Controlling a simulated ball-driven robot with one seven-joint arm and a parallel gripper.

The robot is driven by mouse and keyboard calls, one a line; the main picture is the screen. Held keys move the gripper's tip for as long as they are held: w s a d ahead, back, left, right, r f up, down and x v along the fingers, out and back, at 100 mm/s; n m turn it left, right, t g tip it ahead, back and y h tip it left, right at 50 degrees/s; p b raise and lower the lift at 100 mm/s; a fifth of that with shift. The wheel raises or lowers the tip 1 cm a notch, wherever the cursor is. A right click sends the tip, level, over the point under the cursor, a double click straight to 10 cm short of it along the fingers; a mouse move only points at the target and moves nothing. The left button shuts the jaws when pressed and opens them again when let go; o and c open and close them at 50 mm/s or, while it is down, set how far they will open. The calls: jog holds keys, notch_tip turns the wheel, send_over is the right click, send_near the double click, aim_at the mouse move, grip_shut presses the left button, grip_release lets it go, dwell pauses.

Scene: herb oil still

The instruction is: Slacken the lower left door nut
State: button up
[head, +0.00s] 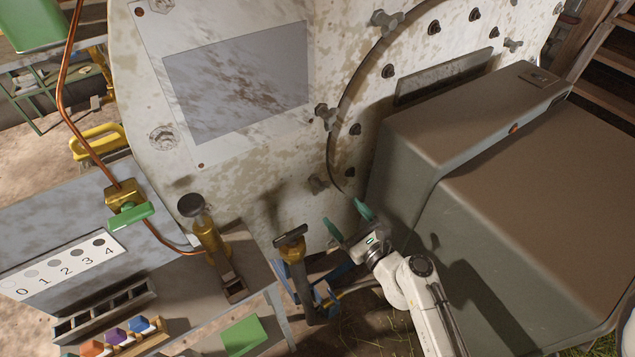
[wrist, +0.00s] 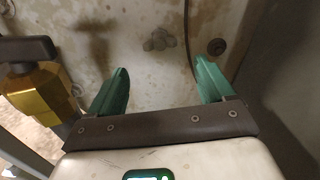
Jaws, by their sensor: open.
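The lower left door nut, a dull grey lobed nut (head: 318,184), sits at the lower left rim of the round door on the mottled pale still. In the wrist view the same nut (wrist: 160,40) lies ahead, between and beyond my fingertips. My gripper (head: 347,219) has two green fingers, spread open with nothing between them. It is below and right of the nut in the head view, apart from it. The open fingers also show in the wrist view (wrist: 161,70). Other lobed nuts (head: 325,115) sit higher along the door rim.
A large grey-brown box (head: 480,120) stands close on the right of my arm. A brass valve with a dark handle (head: 291,240) stands left of my gripper and shows in the wrist view (wrist: 35,85). A bench with a numbered strip (head: 62,265) is at left.

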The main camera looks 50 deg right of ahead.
aim_at(322, 188)
jog(key=p+x, duration=0.1)
jog(key=x, duration=0.9)
jog(key=shift+w, duration=0.15)
jog(key=c, duration=0.8)
jog(key=shift+o, duration=0.2)
